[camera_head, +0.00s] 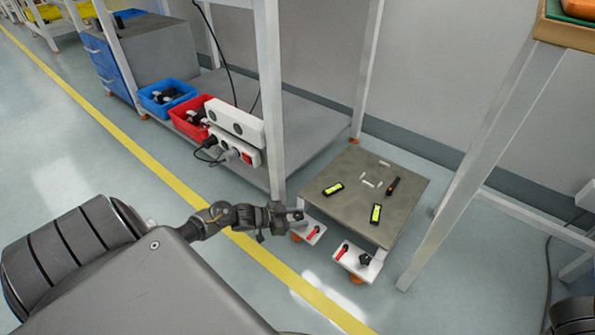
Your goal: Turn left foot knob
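A low grey-topped platform (347,212) stands on the floor right of centre. At its front left corner is a white foot panel (318,239) with a red handle (313,232). A similar white panel (372,269) at the front right corner carries a red handle (342,251) and a black knob (365,258). My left gripper (297,215) reaches in from the left and its tip is over the left panel, beside the red handle. It covers part of that panel, and no separate black knob can be made out there. I cannot tell whether its fingers touch anything.
Two yellow-and-black items (333,189) (376,213) and a dark tool (393,186) lie on the platform. A white post (270,100) rises just behind my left gripper, and another slants down on the right (470,170). A shelf holds blue (155,106) and red (181,124) bins.

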